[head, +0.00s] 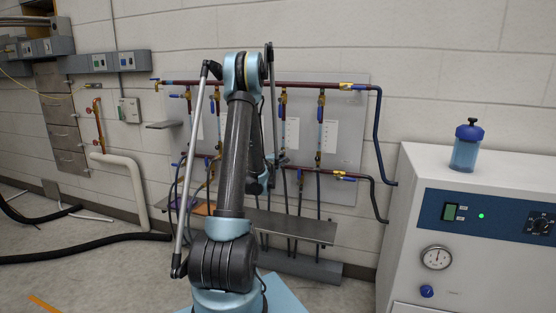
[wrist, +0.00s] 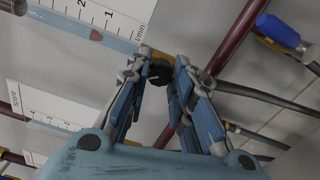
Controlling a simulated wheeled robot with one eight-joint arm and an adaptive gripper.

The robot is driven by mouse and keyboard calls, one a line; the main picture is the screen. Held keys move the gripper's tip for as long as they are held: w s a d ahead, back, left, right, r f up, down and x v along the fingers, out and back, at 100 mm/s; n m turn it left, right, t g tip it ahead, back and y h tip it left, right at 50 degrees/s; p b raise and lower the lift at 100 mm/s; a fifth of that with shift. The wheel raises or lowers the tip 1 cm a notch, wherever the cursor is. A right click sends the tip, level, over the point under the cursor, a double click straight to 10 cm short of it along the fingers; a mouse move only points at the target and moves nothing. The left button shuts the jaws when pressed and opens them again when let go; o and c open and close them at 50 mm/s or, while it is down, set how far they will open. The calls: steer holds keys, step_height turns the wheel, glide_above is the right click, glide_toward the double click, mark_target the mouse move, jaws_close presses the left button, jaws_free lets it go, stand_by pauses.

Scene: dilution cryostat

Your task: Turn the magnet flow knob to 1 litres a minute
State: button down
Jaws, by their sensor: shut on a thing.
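In the wrist view my gripper (wrist: 160,76) is shut on a small black knob (wrist: 158,70) at the lower end of a clear flow tube (wrist: 60,22). A red float (wrist: 96,36) sits in the tube close to the numeral 1 on the white l/min scale card (wrist: 116,14). The numeral 2 is farther up the tube. The name on this card is out of view, so I cannot tell which meter it is. In the head view my arm hides the gripper and the knob.
A second scale card (wrist: 40,105) lies beside it, with its own tube. Dark red pipe (wrist: 235,32) and a blue valve handle (wrist: 278,30) are near the fingers. The grey panel (head: 348,110) holds several meters above a shelf (head: 310,228). A white cabinet (head: 405,215) stands at right.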

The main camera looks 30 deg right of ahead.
steer(key=shift+s+d, duration=0.25)
steer(key=shift+s, duration=0.05)
steer(key=c, duration=1.4)
jaws_free()
steer(key=shift+f, duration=0.1)
steer(key=shift+o, duration=0.2)
steer(key=shift+w+a, duration=0.1)
steer(key=shift+w, duration=0.05)
steer(key=v, duration=0.7)
steer(key=shift+a, duration=0.2)
